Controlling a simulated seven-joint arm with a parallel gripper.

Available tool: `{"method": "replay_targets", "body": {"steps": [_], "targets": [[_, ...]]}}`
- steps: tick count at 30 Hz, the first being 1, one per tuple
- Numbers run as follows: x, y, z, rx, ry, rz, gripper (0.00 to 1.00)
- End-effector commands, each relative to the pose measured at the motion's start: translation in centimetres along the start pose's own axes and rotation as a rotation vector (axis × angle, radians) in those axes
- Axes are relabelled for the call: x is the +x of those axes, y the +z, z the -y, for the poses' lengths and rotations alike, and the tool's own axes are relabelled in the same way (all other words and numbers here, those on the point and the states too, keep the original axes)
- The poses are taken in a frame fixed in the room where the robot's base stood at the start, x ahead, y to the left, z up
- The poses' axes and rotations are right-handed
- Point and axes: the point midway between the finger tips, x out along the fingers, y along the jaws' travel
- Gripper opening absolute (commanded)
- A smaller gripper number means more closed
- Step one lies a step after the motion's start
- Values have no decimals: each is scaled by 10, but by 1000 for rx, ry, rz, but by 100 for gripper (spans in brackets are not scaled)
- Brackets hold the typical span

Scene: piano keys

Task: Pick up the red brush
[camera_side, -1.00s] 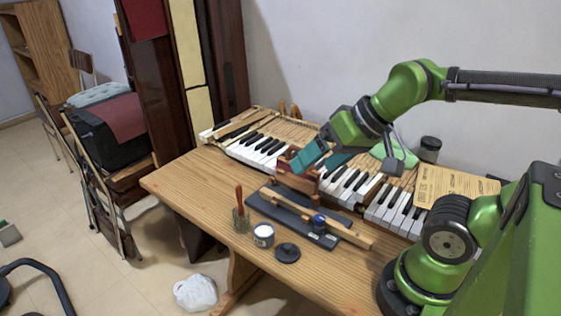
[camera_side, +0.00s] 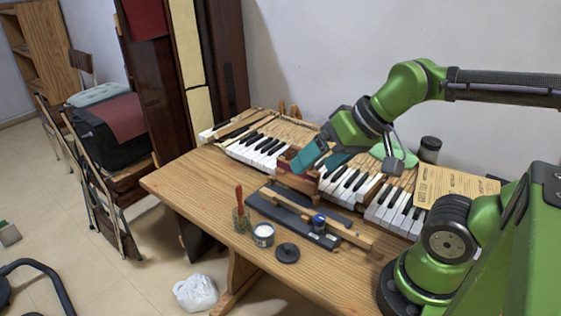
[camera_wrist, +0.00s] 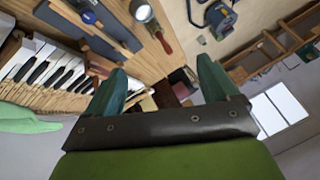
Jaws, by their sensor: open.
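The red brush (camera_side: 239,197) stands handle up in a small glass jar (camera_side: 241,220) on the front left part of the table; its bristles cannot be made out. In the wrist view its reddish handle (camera_wrist: 164,43) shows at the top centre, beyond my fingers. My gripper (camera_side: 322,160) is open, with teal fingers, above the piano keys, behind and to the right of the brush and well apart from it. The wrist view shows my two spread fingers (camera_wrist: 161,75) with nothing held between them.
An open white-topped tin (camera_side: 263,233) and a dark round lid (camera_side: 287,253) stand close to the jar. A dark tray (camera_side: 270,207) with wooden bars lies behind them. A reddish wooden block (camera_side: 296,168) is just below my gripper.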

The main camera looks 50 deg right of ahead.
Motion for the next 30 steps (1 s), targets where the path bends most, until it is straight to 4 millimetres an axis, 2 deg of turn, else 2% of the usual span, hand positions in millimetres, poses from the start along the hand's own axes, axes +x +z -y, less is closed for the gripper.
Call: {"method": "replay_targets", "body": {"steps": [12,20,27,30], "targets": [[0,0,0,0,0,0,88],[0,0,0,0,0,0,50],[0,0,0,0,0,0,50],[6,3,0,-2,7,28,50]]}}
